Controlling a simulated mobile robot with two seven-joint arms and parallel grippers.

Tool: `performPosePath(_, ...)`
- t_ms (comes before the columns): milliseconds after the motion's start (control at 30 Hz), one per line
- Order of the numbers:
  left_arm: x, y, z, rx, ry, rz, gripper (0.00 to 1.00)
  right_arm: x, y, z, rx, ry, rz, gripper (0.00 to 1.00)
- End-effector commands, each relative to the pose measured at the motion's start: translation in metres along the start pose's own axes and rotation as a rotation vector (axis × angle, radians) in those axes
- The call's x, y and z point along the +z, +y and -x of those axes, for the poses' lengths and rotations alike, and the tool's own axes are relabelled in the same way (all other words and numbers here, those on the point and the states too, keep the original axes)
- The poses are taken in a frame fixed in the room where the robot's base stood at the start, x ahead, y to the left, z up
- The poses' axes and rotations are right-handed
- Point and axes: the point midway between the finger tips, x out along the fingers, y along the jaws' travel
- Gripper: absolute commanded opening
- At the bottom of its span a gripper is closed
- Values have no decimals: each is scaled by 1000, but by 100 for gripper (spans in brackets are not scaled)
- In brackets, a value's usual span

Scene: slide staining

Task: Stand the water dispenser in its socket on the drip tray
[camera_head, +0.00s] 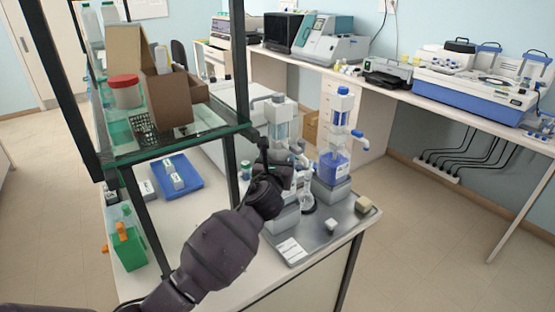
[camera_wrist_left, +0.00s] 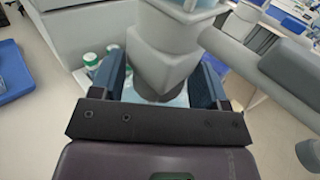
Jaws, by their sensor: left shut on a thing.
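The grey-capped water dispenser (camera_head: 283,125), with a clear upper chamber and grey spout, stands upright at the left side of the grey drip tray (camera_head: 322,238). My left gripper (camera_head: 272,172) is shut on it. In the left wrist view the two blue-padded fingers of the gripper (camera_wrist_left: 158,85) sit either side of its grey body (camera_wrist_left: 165,50). A pale block (camera_head: 284,220) on the tray shows below the gripper. My gripper and arm hide the dispenser's lower end, so I cannot tell whether it is seated. My right gripper is not in view.
A blue-filled dispenser (camera_head: 334,165) stands on a grey block at the tray's right. Small blocks (camera_head: 331,225) lie on the tray. A glass shelf (camera_head: 190,140) with a cardboard box overhangs the left. A blue tray (camera_head: 188,186) and green box (camera_head: 128,250) are left of my arm.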

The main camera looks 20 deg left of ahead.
Motion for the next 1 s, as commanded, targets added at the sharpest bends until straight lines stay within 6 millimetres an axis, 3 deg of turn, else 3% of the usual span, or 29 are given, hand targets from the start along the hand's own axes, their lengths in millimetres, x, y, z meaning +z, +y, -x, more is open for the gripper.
performPosePath(1000,2,0,1,-2,-5,1,44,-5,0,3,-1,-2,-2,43)
